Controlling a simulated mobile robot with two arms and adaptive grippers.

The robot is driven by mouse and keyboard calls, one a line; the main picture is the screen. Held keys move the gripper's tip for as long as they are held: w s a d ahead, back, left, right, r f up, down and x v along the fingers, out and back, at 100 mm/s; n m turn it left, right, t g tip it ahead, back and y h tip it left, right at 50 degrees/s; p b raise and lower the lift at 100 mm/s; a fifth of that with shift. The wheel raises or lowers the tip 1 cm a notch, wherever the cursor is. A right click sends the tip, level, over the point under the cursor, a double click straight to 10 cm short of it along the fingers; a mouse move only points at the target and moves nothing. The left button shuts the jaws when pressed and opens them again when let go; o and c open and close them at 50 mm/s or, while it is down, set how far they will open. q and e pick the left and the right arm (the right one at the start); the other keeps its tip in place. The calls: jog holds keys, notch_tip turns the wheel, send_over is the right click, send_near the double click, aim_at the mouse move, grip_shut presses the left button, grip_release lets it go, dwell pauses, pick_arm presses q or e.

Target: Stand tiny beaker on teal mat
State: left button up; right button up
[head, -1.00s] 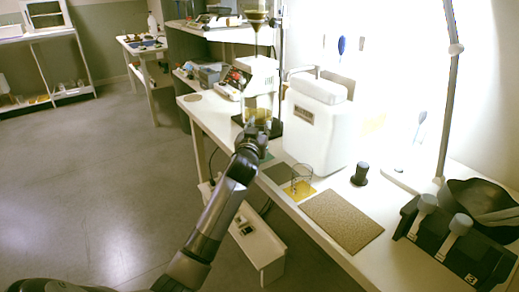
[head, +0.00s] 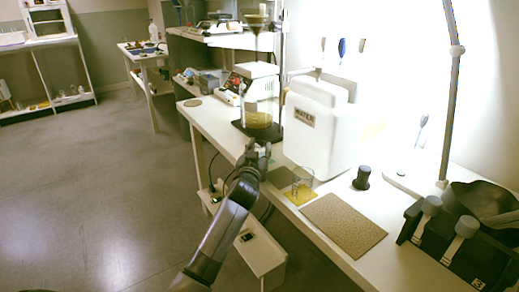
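A small clear glass beaker (head: 302,180) stands upright on a yellow mat (head: 297,200) near the table's front edge. A sliver of teal (head: 271,161) shows just right of my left gripper and looks like the teal mat, mostly hidden behind the gripper. My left gripper (head: 259,146) is at the table's front edge, left of the beaker and apart from it. Its fingertips look spread, with nothing visible between them. My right gripper is not in view.
A dark green-grey mat (head: 279,177) lies beside the yellow one. A brown textured mat (head: 343,224) lies to the right, with a black-topped weight-like object (head: 362,178) behind it. A white water container (head: 316,130) and a glass apparatus (head: 258,112) stand behind.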

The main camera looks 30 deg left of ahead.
pick_arm(q)
jog(key=o, duration=0.4)
jog(key=shift+o, duration=0.2)
jog(key=shift+r, duration=0.1)
jog(key=shift+r, duration=0.1)
jog(key=p+v, duration=0.2)
jog(key=v, duration=1)
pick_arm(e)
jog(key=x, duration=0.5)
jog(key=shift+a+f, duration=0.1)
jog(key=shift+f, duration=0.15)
